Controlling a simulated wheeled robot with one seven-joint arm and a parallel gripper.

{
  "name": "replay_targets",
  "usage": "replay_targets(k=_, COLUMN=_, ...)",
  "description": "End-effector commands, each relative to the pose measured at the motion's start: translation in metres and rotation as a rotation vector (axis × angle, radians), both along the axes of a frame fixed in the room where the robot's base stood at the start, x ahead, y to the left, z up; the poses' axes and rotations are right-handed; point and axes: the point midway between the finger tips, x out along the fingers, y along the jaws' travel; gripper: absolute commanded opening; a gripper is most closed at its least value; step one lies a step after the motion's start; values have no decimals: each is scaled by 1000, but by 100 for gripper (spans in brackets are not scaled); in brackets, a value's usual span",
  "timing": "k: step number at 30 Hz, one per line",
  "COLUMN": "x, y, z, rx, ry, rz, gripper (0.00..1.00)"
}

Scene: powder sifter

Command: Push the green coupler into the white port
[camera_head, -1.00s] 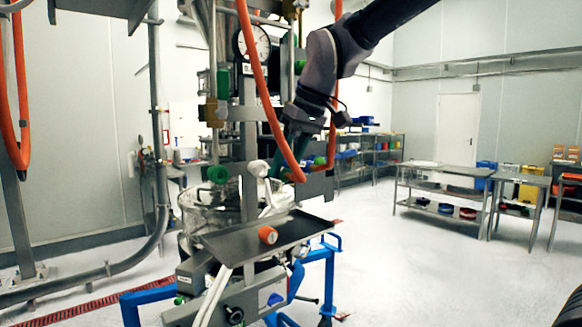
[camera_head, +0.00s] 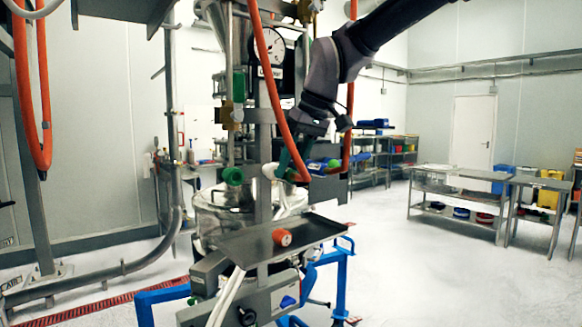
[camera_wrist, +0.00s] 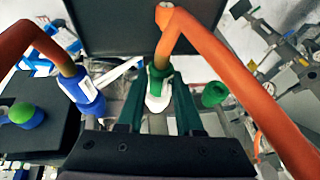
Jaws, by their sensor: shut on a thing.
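The green coupler (camera_wrist: 160,72) is at the end of an orange hose in the wrist view. My gripper (camera_wrist: 161,78) has its two dark green fingers on either side of it and is shut on it. The white port (camera_wrist: 157,102) shows between the fingers, right against the coupler in the picture. I cannot tell how far the coupler is in. In the head view my gripper (camera_head: 285,160) is beside the white port (camera_head: 270,171), and the coupler is too small to make out there.
A blue coupler (camera_wrist: 88,98) on another orange hose is at left in the wrist view. A green knob (camera_wrist: 214,94) is close on the right. A dark tray (camera_head: 250,246) with an orange-capped item (camera_head: 282,237) lies below. Orange hoses hang near my arm.

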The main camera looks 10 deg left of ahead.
Motion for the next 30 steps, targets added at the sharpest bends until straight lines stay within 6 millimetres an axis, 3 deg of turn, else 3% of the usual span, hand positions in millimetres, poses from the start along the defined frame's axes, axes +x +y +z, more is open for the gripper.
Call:
replay_targets(k=12, x=3, y=3, z=0, rx=0, ry=0, rz=0, gripper=0)
replay_targets(k=13, x=3, y=3, z=0, rx=1, ry=-1, rz=0, gripper=42)
replay_targets(k=15, x=3, y=3, z=0, rx=1, ry=-1, rz=0, gripper=69)
replay_targets(k=25, x=2, y=2, z=1, rx=0, ry=0, rz=0, gripper=70)
replay_targets(k=30, x=1, y=-4, z=18, rx=2, ry=-3, rz=-2, gripper=70)
